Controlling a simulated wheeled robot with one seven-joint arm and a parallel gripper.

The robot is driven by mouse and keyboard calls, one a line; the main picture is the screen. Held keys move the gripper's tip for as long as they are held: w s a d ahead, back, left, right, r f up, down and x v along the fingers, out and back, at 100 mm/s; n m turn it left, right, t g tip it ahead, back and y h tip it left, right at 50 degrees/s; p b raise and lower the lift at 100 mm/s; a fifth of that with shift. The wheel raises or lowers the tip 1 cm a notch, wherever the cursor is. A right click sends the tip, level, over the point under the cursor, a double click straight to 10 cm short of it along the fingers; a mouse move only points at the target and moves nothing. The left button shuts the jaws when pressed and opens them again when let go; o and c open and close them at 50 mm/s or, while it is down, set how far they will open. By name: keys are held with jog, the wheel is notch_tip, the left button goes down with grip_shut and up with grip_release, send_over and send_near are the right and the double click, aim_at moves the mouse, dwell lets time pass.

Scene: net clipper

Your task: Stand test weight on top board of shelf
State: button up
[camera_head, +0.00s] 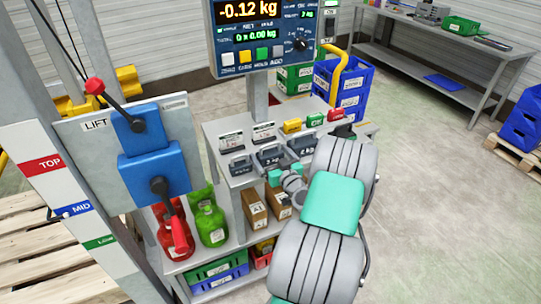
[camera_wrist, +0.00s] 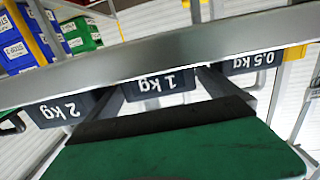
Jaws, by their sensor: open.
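Three dark grey test weights stand in a row near the front edge of the shelf's top board (camera_head: 219,147): the 0.5 kg weight (camera_head: 240,164), the 1 kg weight (camera_head: 268,158) and the 2 kg weight (camera_head: 302,146). The wrist view shows the row upside down, with the 2 kg weight (camera_wrist: 66,110) at left, the 1 kg weight (camera_wrist: 162,83) in the middle and the 0.5 kg weight (camera_wrist: 251,62) at right. My gripper (camera_head: 276,176) is open at the front of the shelf. Its dark fingers (camera_wrist: 163,92) reach toward either side of the 1 kg weight; contact is unclear.
Red and green bottles (camera_head: 210,222) and brown boxes (camera_head: 255,207) stand on a lower board. A scale display (camera_head: 262,35) rises behind the shelf. The lift panel (camera_head: 140,150) with levers stands close at left. Open floor (camera_head: 440,190) lies to the right.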

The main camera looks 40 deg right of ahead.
jog(key=shift+s+r, duration=0.1)
jog(key=shift+r, duration=0.05)
jog(key=b+v, duration=0.2)
jog(key=v, duration=0.9)
jog(key=shift+s, duration=0.35)
jog(key=shift+a, duration=0.15)
